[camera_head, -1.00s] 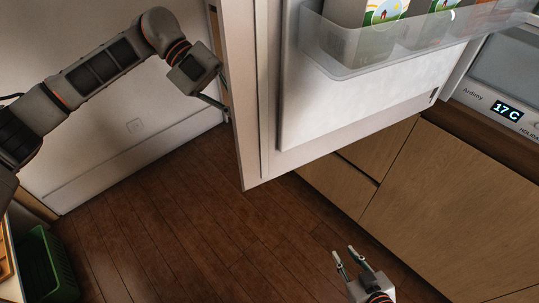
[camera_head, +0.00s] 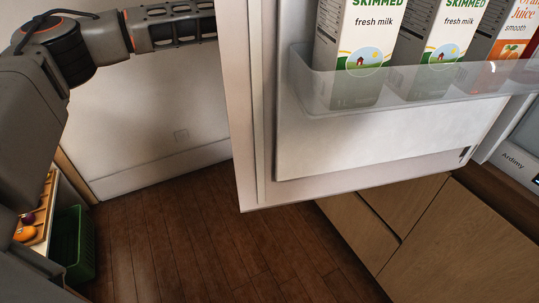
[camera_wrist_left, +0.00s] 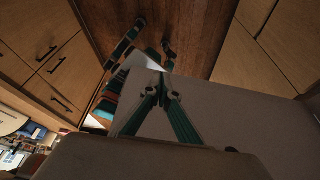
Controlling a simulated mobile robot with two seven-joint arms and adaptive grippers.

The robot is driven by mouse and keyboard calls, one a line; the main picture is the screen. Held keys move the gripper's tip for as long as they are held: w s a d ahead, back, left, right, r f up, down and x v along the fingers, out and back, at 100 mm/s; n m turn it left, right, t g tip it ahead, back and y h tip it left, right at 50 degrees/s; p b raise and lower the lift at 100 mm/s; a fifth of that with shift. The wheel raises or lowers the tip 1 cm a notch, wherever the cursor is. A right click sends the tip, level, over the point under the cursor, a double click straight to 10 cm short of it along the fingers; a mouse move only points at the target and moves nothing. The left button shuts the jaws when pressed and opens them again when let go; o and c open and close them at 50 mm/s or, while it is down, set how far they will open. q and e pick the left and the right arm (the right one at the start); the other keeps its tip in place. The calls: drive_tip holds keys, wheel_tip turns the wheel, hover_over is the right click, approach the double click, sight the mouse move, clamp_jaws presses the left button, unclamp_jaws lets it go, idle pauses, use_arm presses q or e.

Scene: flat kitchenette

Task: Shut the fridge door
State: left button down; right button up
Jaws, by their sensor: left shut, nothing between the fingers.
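The fridge door (camera_head: 390,145) stands open across the upper right of the head view, its inner side toward me. A clear door shelf (camera_head: 420,88) holds milk and juice cartons. My left arm reaches in from the left and passes behind the door's free edge, which hides the left gripper there. In the left wrist view my left gripper (camera_wrist_left: 158,92) is shut and empty, its fingers close over a pale panel (camera_wrist_left: 230,110). I cannot tell whether they touch it. My right gripper is not visible in the head view.
Wooden cabinet fronts (camera_head: 410,225) stand below the door at right. A green crate (camera_head: 76,245) and a light wooden shelf (camera_head: 42,225) with fruit are at lower left. The dark wood floor (camera_head: 200,235) between them is clear.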

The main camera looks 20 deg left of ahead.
sight(268, 185)
use_arm(q)
drive_tip(key=shift+s+d+f+p, duration=0.2)
drive_tip(key=shift+s+d+f, duration=0.45)
drive_tip(key=shift+s+f, duration=0.55)
drive_tip(key=shift+s+d+f+p, duration=0.2)
drive_tip(key=shift+s+d+f, duration=0.55)
drive_tip(key=shift+f, duration=0.8)
drive_tip(key=shift+s+d+f+p, duration=0.2)
drive_tip(key=shift+s+d+f, duration=0.3)
drive_tip(key=shift+s+f, duration=0.8)
